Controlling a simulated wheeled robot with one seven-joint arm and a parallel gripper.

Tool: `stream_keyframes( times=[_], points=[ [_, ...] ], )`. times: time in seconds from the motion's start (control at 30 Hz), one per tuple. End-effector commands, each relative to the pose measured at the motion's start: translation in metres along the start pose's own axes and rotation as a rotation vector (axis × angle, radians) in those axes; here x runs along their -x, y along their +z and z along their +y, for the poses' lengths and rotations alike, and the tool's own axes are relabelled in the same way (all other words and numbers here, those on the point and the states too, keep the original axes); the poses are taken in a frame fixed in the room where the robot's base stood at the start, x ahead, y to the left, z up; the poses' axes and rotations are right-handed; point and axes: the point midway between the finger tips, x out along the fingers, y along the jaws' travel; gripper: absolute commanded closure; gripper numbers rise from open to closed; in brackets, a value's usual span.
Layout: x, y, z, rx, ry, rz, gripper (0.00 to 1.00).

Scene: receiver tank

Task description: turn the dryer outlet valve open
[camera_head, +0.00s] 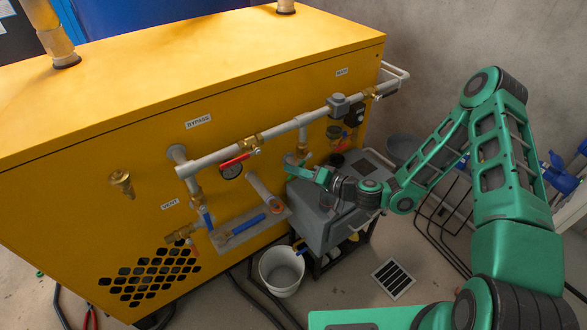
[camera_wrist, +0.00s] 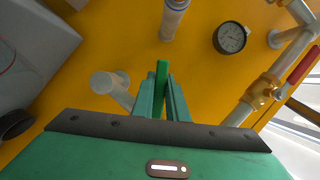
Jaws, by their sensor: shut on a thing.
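My gripper (camera_head: 294,166) is at the front of the yellow dryer cabinet (camera_head: 120,130), below the long grey pipe. In the wrist view my gripper (camera_wrist: 162,92) has its two fingers closed around a narrow bright green handle (camera_wrist: 161,72), which appears to be the valve lever. The valve body under it is hidden by the fingers and my gripper's own body. A brass fitting (camera_head: 304,156) shows just above my gripper in the head view. I cannot tell how far the handle is turned.
A red-handled bypass valve (camera_head: 236,160) and a round gauge (camera_wrist: 230,38) are close by. A blue-handled valve (camera_head: 207,221) is at lower left. A grey box (camera_head: 325,215) stands under my wrist, beside a white bucket (camera_head: 281,271).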

Motion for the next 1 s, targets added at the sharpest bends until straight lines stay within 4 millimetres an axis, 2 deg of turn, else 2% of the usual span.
stream_keyframes(
  times=[0.2, 0.5, 1.0],
  points=[
    [0.002, 0.001, 0.017, 0.172, 0.081, -0.004, 1.00],
    [0.003, -0.002, 0.030, 0.337, 0.148, -0.006, 1.00],
    [0.004, -0.004, 0.036, 0.412, 0.180, -0.007, 1.00]
  ],
)
